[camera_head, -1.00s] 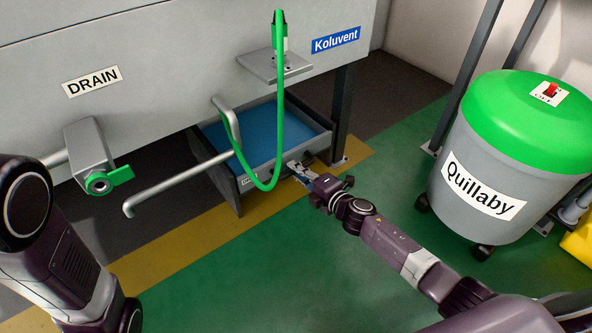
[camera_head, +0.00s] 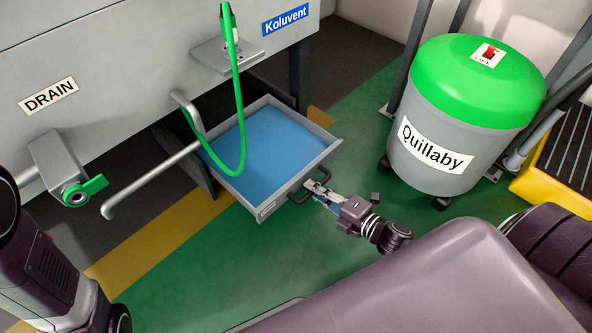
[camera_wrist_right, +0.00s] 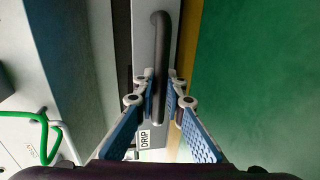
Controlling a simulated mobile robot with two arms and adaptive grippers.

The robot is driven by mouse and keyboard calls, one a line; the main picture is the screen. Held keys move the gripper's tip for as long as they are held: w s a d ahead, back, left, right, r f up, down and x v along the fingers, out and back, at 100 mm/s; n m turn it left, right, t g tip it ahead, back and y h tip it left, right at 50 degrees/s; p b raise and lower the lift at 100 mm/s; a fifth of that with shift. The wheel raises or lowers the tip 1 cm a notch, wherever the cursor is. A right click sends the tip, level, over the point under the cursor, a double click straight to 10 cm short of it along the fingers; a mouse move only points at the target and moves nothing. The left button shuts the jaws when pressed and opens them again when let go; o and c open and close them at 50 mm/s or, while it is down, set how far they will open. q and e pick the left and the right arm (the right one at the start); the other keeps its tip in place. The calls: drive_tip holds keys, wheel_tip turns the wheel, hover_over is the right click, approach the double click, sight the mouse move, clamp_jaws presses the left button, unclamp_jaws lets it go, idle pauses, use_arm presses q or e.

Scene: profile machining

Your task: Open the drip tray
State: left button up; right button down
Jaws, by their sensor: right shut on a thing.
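The drip tray (camera_head: 331,146) is a grey drawer holding blue liquid or a blue floor. It stands well out from under the grey machine in the head view. Its dark bar handle (camera_head: 297,193) is on the front face. My right gripper (camera_head: 313,190) is shut on this handle. In the right wrist view the two blue-padded fingers (camera_wrist_right: 160,92) lie on either side of the black handle (camera_wrist_right: 161,40), with a DRIP label (camera_wrist_right: 144,139) beside it. My left arm shows at the lower left of the head view, but its gripper is out of view.
A drain valve (camera_head: 78,190) is further left. The grey Quillaby bin (camera_head: 432,150) with green lid stands at the right. Green floor is clear before the tray.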

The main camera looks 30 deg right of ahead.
drive_tip(key=shift+f+p+v, duration=0.15)
drive_tip(key=shift+f+v, duration=0.05)
drive_tip(key=shift+v, duration=0.7)
drive_tip(key=shift+f+p+v, duration=0.15)
drive_tip(key=shift+v, duration=0.7)
drive_tip(key=shift+s, duration=0.1)
drive_tip(key=c, duration=2)
unclamp_jaws()
drive_tip(key=v, duration=1.2)
drive_tip(key=shift+f, duration=0.1)
